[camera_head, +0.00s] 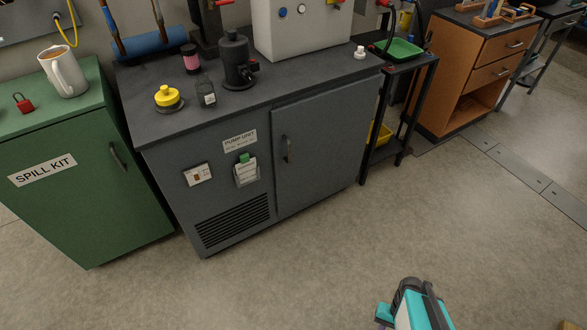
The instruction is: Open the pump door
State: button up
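The pump unit is a dark grey cabinet (153,173) with a "PUMP UNIT" label (239,140) on its front. Its door (325,148) is the right part of the front and looks shut, flush with the frame. A dark vertical handle (287,149) sits near the door's left edge. A teal, white and dark part shows at the bottom right, apart from the cabinet, with floor between them. No gripper fingers can be made out, so my gripper's state is hidden.
A green spill kit cabinet (83,205) stands close on the left. A black shelf stand (403,119) adjoins on the right, with an orange wooden cabinet (447,65) beyond. Bottles and a grey box (290,36) stand on the pump cabinet's top. The floor (285,265) before the door is clear.

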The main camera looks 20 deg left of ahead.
aim_at(319, 141)
jog(key=z, duration=0.25)
jog(key=k, duration=0.75)
jog(key=u, duration=2.15)
jog(key=i, duration=1)
jog(key=u, duration=0.05)
